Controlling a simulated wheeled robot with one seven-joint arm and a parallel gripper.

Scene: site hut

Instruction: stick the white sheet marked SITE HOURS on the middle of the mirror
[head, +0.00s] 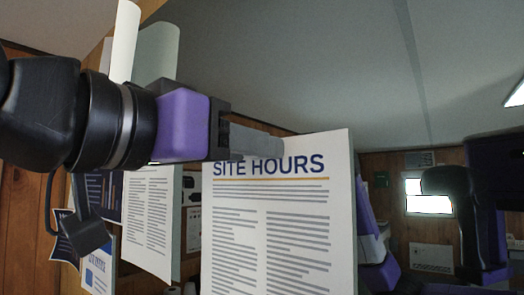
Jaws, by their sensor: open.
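The white sheet marked SITE HOURS (265,225) hangs upright and face-on in the middle of the head view, its lower part cut off by the frame. Its blue heading and orange line read clearly. My gripper (257,143), purple with grey fingers, reaches in from the left. Its fingers are open and overlap the sheet's upper left edge, hiding that corner. I cannot tell whether they touch it. No mirror frame is clear; the room view to the right, with a purple and black robot shape (487,215), may be a reflection. Whether the sheet touches the glass is unclear.
Another printed sheet (150,215) and a pale curled strip (122,42) are at the left, close to my arm. Posters (98,265) are on the wood-panelled wall there. A bright window (428,195) shows far off at the right.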

